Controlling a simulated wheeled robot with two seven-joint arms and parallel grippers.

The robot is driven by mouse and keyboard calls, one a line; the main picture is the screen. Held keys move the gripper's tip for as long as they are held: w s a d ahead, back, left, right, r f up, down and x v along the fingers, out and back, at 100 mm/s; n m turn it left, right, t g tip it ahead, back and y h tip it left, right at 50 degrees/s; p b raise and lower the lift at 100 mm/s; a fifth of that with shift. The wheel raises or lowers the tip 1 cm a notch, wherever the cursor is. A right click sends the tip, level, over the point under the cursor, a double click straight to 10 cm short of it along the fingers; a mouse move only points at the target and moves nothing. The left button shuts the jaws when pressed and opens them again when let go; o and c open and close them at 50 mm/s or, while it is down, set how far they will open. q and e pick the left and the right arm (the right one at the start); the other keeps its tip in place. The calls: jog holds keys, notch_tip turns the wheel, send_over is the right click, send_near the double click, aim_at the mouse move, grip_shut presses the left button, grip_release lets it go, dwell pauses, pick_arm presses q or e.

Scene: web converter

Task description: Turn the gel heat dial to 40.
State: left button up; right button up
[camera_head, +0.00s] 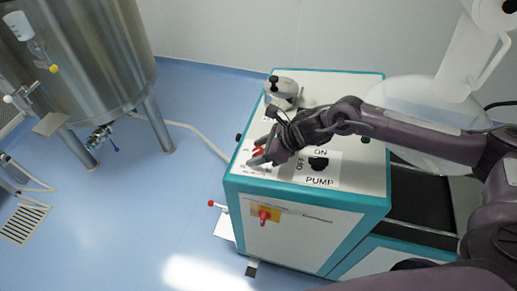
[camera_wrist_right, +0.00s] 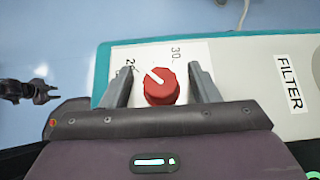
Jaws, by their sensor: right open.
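The gel heat dial is a red round knob (camera_wrist_right: 161,87) with a white pointer line. In the right wrist view its pointer aims up and left, between the marks 20 and 30. The mark 40 is not visible there. My right gripper (camera_wrist_right: 160,84) is open, with one finger on each side of the dial and a gap visible on both sides. In the head view my right gripper (camera_head: 257,155) is over the left part of the machine top, and only a little red of the dial (camera_head: 258,152) shows.
A black PUMP switch (camera_head: 318,163) with ON and OFF marks is right of the gripper. A metal cylinder part (camera_head: 283,92) stands at the back of the machine top. A red and yellow switch (camera_head: 264,215) is on the front. A steel tank (camera_head: 85,60) stands left, with open floor between.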

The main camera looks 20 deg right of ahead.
jog(key=c, duration=1)
pick_arm(q)
jog(key=s, duration=0.2)
jog(key=shift+s+a+f, duration=0.15)
jog(key=shift+s+f, duration=0.05)
jog(key=shift+s, duration=0.15)
pick_arm(e)
jog(key=shift+o, duration=0.2)
pick_arm(q)
jog(key=shift+w, duration=0.1)
